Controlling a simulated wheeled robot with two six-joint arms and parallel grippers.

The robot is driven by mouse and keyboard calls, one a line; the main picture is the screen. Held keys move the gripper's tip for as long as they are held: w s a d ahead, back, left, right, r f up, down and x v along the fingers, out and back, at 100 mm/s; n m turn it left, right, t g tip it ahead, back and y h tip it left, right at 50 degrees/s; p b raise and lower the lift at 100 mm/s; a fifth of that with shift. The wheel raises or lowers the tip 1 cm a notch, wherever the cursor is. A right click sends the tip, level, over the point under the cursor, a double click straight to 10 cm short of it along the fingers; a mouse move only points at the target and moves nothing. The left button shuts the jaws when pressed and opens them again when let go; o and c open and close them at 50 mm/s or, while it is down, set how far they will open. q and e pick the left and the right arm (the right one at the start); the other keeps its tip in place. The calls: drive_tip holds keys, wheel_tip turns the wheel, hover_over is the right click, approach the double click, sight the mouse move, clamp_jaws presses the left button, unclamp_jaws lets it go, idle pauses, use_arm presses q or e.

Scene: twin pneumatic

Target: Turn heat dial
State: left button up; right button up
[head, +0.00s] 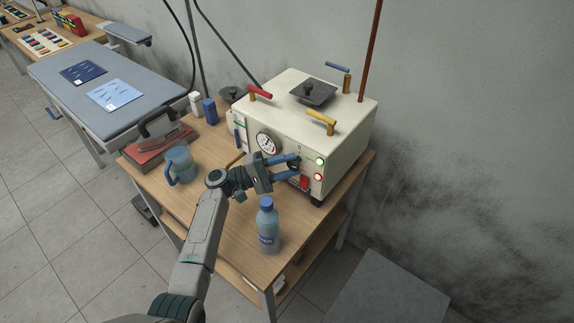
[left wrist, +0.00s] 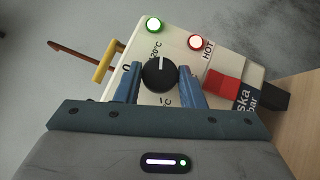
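The heat dial (left wrist: 159,75) is a round black knob with a white pointer line on the front of the cream machine (head: 287,118). In the left wrist view it sits between the two blue fingertips of my left gripper (left wrist: 160,82). A small gap shows on each side, so the fingers look open around it; whether they touch it is unclear. In the head view my left gripper (head: 284,169) reaches the machine's front panel and hides the dial. Part of a temperature scale shows beside the dial. My right gripper is in neither view.
A green light (head: 320,161), a red light (head: 318,177) and a red switch (head: 305,182) are close by the gripper. A blue bottle (head: 268,226) stands near my left arm on the wooden table (head: 225,215). A mug (head: 180,165) and an iron (head: 160,130) are further left.

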use_arm(q)
drive_tip(key=c, duration=0.3)
drive_tip(key=shift+c, duration=0.6)
drive_tip(key=shift+m+g+y+b, duration=0.35)
drive_tip(key=shift+m+b, duration=0.25)
drive_tip(key=shift+b, duration=0.25)
drive_tip(key=shift+m+g+y+b, duration=0.25)
drive_tip(key=shift+m+y+b, duration=0.45)
drive_tip(key=shift+m+y, duration=0.1)
drive_tip(key=shift+r+m+y, duration=0.25)
drive_tip(key=shift+m+y, duration=0.4)
drive_tip(key=shift+m, duration=0.05)
drive_tip(key=shift+m+y+b, duration=0.35)
drive_tip(key=shift+m+y, duration=0.05)
drive_tip(key=shift+y, duration=0.1)
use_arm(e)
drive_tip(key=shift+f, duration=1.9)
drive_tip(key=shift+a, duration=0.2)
